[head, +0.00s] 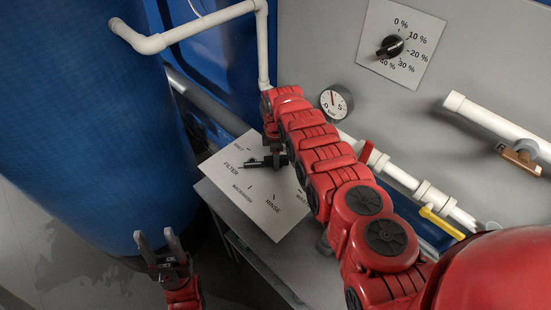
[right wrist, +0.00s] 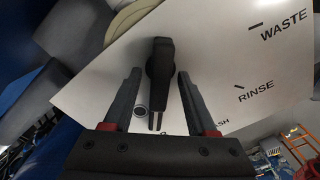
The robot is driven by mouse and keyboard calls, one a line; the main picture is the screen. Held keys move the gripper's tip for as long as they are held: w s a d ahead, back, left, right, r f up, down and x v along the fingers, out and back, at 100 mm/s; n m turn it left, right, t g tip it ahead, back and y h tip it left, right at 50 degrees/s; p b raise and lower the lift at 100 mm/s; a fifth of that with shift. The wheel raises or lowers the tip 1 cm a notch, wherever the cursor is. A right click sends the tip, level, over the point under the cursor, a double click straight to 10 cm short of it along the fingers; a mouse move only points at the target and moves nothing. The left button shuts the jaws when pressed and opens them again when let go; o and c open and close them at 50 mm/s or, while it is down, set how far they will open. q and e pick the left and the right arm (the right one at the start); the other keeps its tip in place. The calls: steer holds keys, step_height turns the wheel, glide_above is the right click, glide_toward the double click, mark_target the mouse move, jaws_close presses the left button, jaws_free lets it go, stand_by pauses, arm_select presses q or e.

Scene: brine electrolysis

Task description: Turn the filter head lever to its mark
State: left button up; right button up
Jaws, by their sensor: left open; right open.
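The filter head is a white label plate (head: 228,171) with FILTER, BACKWASH and RINSE marks; WASTE and RINSE show in the right wrist view (right wrist: 215,75). Its black lever (right wrist: 159,60) shows in the right wrist view, wide at the top and narrowing toward my gripper. My right gripper (right wrist: 160,76) is open, with one finger on each side of the lever and a visible gap to both. In the head view my right arm and gripper (head: 276,150) hide part of the plate and lever. My left gripper (head: 158,243) is open and empty, low at the left.
A big blue tank (head: 85,110) fills the left side. A grey panel behind carries a gauge (head: 336,102) and a percent dial (head: 390,46). White pipes (head: 185,38) run above the plate. A yellow-handled valve (head: 440,222) is at the right, near my right arm.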

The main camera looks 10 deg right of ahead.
jaws_close()
stand_by(0.3)
stand_by(1.2)
